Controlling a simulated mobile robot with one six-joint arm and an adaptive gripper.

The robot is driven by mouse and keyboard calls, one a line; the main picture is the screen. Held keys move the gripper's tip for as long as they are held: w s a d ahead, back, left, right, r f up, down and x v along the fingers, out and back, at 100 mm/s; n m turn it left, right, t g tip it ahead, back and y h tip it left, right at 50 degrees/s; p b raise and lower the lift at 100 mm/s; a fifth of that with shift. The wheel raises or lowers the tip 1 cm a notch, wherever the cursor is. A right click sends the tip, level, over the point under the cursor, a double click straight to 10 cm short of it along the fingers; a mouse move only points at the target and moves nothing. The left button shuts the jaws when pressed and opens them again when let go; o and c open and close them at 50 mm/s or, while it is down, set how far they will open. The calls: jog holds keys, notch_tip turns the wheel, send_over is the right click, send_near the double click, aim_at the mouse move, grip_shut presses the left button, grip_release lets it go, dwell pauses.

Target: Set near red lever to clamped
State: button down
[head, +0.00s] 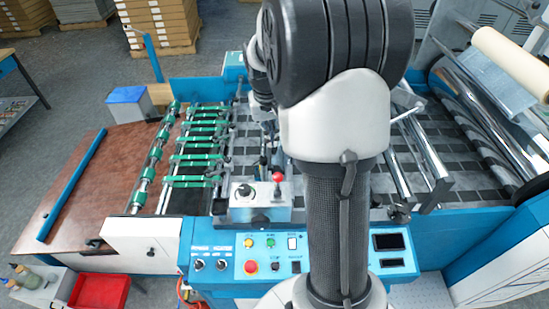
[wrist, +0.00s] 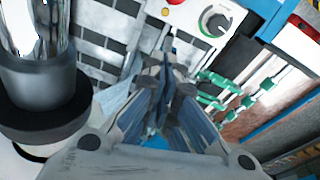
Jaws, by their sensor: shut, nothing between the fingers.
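The near red lever shows as a round red knob (head: 277,177) on a short stem, on a pale control box (head: 262,192) at the near edge of the machine bed. In the wrist view only a sliver of red (wrist: 175,2), probably this knob, shows at the top edge, beside a white panel with a dial (wrist: 218,22). My gripper (wrist: 166,62) is shut and empty in the wrist view, pointing toward the dark tiled bed. It appears apart from the knob. In the head view my arm hides most of the gripper. I cannot tell the lever's setting clearly.
Green rollers (head: 200,150) lie left of the lever. A blue control panel (head: 225,247) with buttons is in front. Metal bars (head: 425,160) and a large shiny roll (head: 470,125) stand to the right. A brown table (head: 85,190) is at the left.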

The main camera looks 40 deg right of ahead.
aim_at(278, 180)
notch_tip(278, 180, down, 7)
jog(key=s, duration=0.2)
jog(key=shift+s+a+r, duration=0.2)
jog(key=shift+s+a, duration=0.15)
jog(key=shift+a, duration=0.1)
jog(key=shift+s+f, duration=0.1)
jog(key=shift+s+a+t+b, duration=0.3)
jog(key=shift+b, duration=0.6)
